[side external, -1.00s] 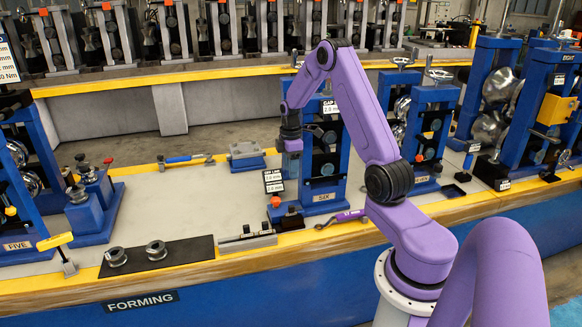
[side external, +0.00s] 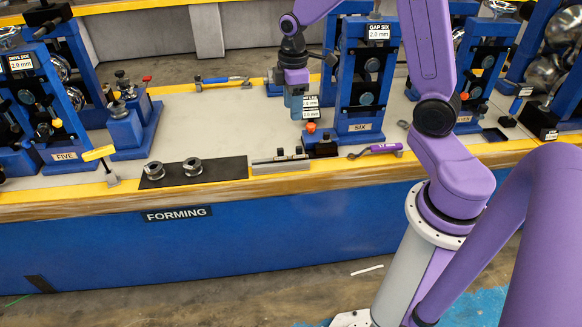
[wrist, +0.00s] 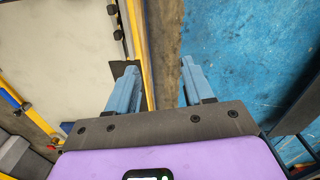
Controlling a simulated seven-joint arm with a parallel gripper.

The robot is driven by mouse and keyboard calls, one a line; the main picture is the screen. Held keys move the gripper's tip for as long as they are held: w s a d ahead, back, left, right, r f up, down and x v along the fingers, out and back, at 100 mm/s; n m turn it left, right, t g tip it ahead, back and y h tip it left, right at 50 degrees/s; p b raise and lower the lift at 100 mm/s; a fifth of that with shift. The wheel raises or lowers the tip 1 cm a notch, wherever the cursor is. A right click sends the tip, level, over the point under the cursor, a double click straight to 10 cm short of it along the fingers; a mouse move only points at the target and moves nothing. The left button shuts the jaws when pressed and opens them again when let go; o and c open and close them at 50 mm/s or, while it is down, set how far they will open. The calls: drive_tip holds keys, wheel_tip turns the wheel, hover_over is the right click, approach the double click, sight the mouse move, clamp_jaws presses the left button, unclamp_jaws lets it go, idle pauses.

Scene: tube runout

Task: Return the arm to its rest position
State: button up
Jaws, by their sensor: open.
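My gripper (side external: 297,104) is at the end of my purple arm, left of the blue stand marked SIX (side external: 362,128) in the side external view. Its blue fingers point down above the bench, in front of the small gap label stand (side external: 311,107). In the wrist view my gripper (wrist: 158,88) shows two blue fingers apart with nothing between them. The gap shows the bench edge and floor below. Whether the fingers touch anything on the bench cannot be seen, but they look clear of it.
A dark mat (side external: 220,178) with two metal rollers lies on the bench's front left. A grey fixture (side external: 280,163) and purple-handled wrench (side external: 376,149) lie near the front edge. Stand FIVE (side external: 70,130) is at left. Pale bench top (side external: 215,110) is open between them.

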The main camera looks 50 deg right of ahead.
drive_tip(key=s+a+r+n, duration=0.1)
drive_tip(key=s+a+r, duration=0.3)
drive_tip(key=s+a, duration=0.75)
drive_tip(key=s+n, duration=0.1)
drive_tip(key=s, duration=1.2)
drive_tip(key=shift+s+a+r, duration=0.2)
drive_tip(key=shift+a+r, duration=0.1)
drive_tip(key=shift+a, duration=0.05)
drive_tip(key=shift+s+d, duration=0.1)
drive_tip(key=shift+s, duration=0.35)
drive_tip(key=shift+w, duration=0.1)
